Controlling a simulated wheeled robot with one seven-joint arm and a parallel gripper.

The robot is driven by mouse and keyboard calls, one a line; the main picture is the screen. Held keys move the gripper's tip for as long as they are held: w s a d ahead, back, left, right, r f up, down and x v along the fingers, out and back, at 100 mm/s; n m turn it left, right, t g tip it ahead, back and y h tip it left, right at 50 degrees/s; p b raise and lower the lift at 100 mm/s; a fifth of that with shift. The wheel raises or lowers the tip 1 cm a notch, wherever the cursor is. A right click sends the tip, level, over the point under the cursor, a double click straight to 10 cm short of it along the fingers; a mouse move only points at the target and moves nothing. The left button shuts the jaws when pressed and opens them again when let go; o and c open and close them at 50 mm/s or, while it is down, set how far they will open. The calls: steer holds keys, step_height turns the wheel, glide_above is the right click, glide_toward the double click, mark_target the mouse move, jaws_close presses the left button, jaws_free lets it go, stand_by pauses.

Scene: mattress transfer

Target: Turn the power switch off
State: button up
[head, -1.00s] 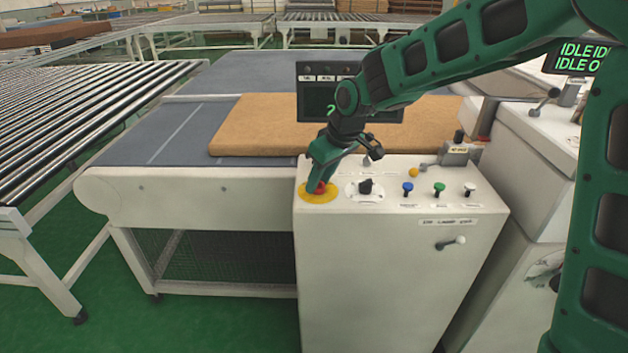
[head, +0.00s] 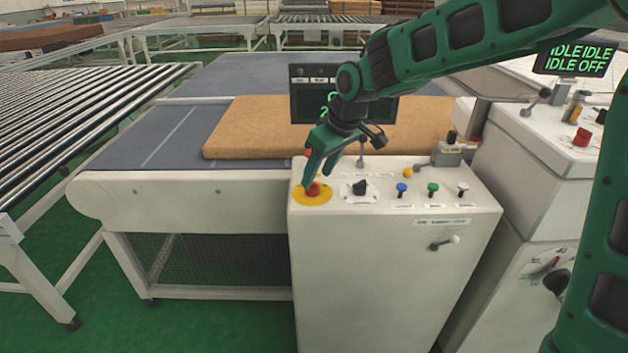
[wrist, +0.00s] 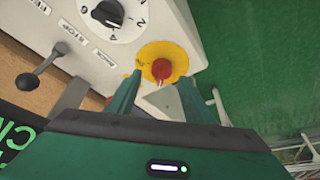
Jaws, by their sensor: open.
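My gripper (head: 318,172) is open and empty above the red mushroom button (head: 314,189), which sits on a round yellow plate (head: 304,197). In the wrist view my gripper (wrist: 160,80) has its fingers on either side of the red button (wrist: 161,69); whether they touch it I cannot tell. A black rotary knob (head: 360,187) on a white numbered dial stands just right of the button; it also shows in the wrist view (wrist: 108,13). A lever switch (head: 444,243) is on the cabinet's front face. No label readable here marks the power switch.
The white control cabinet (head: 350,270) also carries blue (head: 402,189), green (head: 433,188) and white (head: 463,189) knobs. A brown mattress (head: 240,130) lies on the conveyor behind. A second white cabinet (head: 540,150) stands right, with a display (head: 575,58) reading IDLE and OFF.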

steer(key=v, duration=0.7)
steer(key=shift+d, duration=0.1)
steer(key=s+d+f+m+h, duration=0.1)
steer(key=s+d+m, duration=0.25)
steer(key=d, duration=0.45)
steer(key=s+d+f+m+g+h, duration=0.1)
steer(key=s+d+m, duration=0.1)
steer(key=s+d, duration=0.5)
steer(key=s+d+f+m+h, duration=0.1)
steer(key=s+d+m, duration=0.15)
steer(key=d, duration=0.75)
steer(key=s+d+f+m, duration=0.1)
steer(key=s+d+m, duration=0.1)
steer(key=s, duration=0.4)
steer(key=s+d+f+m+g, duration=0.1)
steer(key=s+d+f+m, duration=0.1)
steer(key=s+d, duration=0.2)
steer(key=s+d+f+m+g, duration=0.1)
steer(key=s+d+f+m, duration=0.1)
steer(key=s, duration=0.8)
steer(key=shift+d+f+m, duration=0.25)
steer(key=shift+d+m, duration=0.35)
steer(key=shift+d, duration=0.25)
